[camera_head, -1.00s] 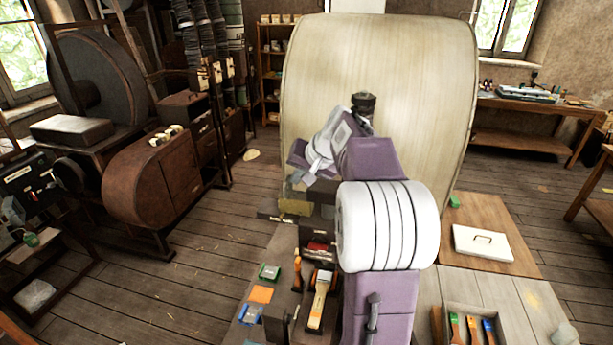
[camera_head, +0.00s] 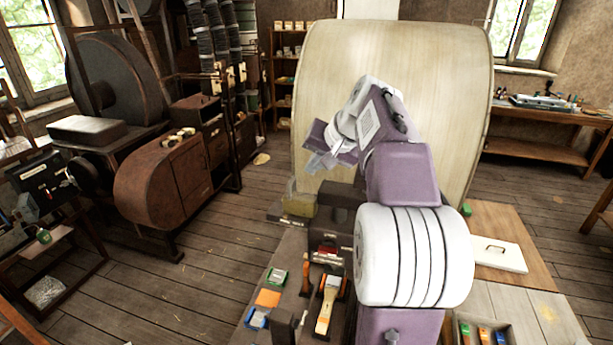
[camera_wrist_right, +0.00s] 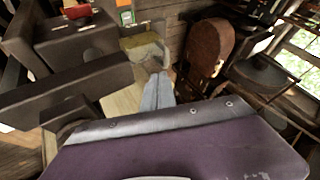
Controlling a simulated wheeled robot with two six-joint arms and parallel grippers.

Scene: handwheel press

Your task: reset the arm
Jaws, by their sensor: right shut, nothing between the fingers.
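My right arm, purple with white joints, rises from the bottom of the head view and bends left in front of a large cream curved panel (camera_head: 330,80). My right gripper (camera_head: 312,168) is shut and empty, held in the air above a dark metal block (camera_head: 340,192) and a yellowish block (camera_head: 300,204) on the bench. The gripper's narrow grey fingers (camera_wrist_right: 158,90) also show in the right wrist view, close together with nothing between them. The arm hides part of the panel and bench. My left gripper is not in view.
The bench (camera_head: 280,300) holds an orange-handled brush (camera_head: 326,305), an orange pad (camera_head: 268,298) and small boxes. A white lidded case (camera_head: 500,254) and a tray of coloured-handled tools (camera_head: 484,333) lie at right. Rusty machinery (camera_head: 165,185) stands left, with open floor between.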

